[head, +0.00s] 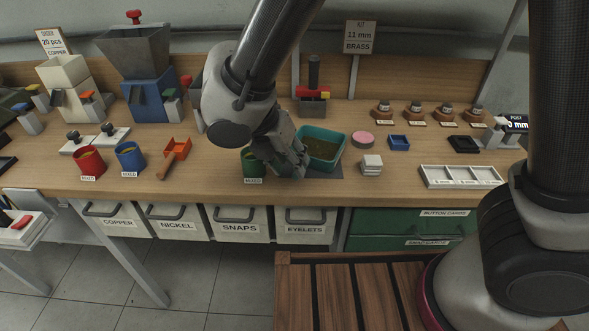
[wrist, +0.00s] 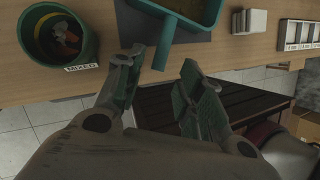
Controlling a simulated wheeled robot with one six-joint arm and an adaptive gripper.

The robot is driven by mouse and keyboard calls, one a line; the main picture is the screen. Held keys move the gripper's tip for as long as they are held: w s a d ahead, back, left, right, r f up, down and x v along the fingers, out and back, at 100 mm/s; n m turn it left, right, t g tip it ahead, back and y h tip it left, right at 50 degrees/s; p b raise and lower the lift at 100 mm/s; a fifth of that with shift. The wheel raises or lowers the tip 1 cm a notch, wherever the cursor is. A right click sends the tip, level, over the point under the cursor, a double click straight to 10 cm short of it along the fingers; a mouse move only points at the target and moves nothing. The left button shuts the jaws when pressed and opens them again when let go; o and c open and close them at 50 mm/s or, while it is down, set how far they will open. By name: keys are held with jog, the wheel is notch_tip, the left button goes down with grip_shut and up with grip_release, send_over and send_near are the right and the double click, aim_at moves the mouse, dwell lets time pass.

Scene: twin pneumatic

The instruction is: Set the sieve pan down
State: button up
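The teal sieve pan (head: 341,146) is in the middle of the bench, level, with brownish contents. It appears to rest on a dark mat (head: 314,190). In the wrist view the pan (wrist: 212,14) is at the top edge, and its teal handle (wrist: 164,42) points down toward my gripper. My gripper (wrist: 162,62) is open, one finger on each side of the handle's end, with visible gaps. In the head view my gripper (head: 287,158) is at the pan's front left and hides its handle.
A green MIXED cup (head: 252,165) with small parts stands close left of my gripper. It also shows in the wrist view (wrist: 88,55). White blocks (head: 371,165), a pink round pad (head: 362,139) and a white divided tray (head: 460,177) lie to the right. The bench front edge is near.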

jog(key=v, duration=0.8)
jog(key=w+d+r+m+g+y, duration=0.1)
jog(key=w+d+r+m, duration=0.2)
jog(key=d, duration=0.4)
jog(key=w+d+r+m, duration=0.2)
jog(key=d+m, duration=0.3)
jog(key=d, duration=0.1)
jog(key=s+d+r+m+y, duration=0.1)
jog(key=s+d+m, duration=0.2)
jog(key=d+m, duration=0.5)
jog(key=s+d+r+m+t+y, duration=0.1)
jog(key=s+d+r+m, duration=0.1)
jog(key=s+d+m, duration=0.2)
jog(key=s+d+r+m+t, duration=0.1)
jog(key=s+d+r+m, duration=0.1)
jog(key=d+m, duration=0.9)
jog(key=shift+s+d+m+y, duration=0.35)
jog(key=shift+s+d, duration=0.5)
jog(key=shift+d, duration=1.05)
